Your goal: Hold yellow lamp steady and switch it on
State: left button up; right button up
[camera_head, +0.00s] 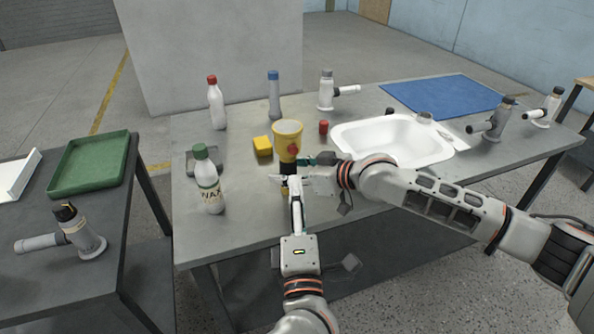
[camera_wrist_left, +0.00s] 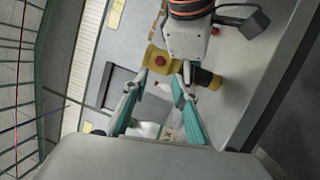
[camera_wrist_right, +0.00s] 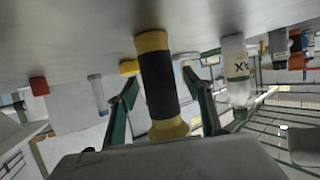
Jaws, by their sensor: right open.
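The yellow lamp (camera_head: 287,136) stands upright on the grey table, with a wide yellow head, a red button (camera_head: 293,150) and a black grip. In the right wrist view its black grip (camera_wrist_right: 160,85) appears between the two fingers of my right gripper (camera_wrist_right: 165,105). That gripper is open, with gaps on both sides. My left gripper (camera_wrist_left: 158,85) is open and empty, low in front of the lamp. The lamp's head and red button (camera_wrist_left: 161,61) lie beyond its fingertips in the left wrist view.
A white bottle with a green cap (camera_head: 208,180) stands left of the lamp. A white basin (camera_head: 400,142) lies to the right, and a green tray (camera_head: 90,162) on the left table.

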jog(key=shift+f, duration=0.1)
jog(key=c, duration=1.3)
pick_arm(q)
grip_shut()
pick_arm(e)
jog(key=shift+c, duration=0.2)
pick_arm(q)
jog(key=shift+r, duration=0.1)
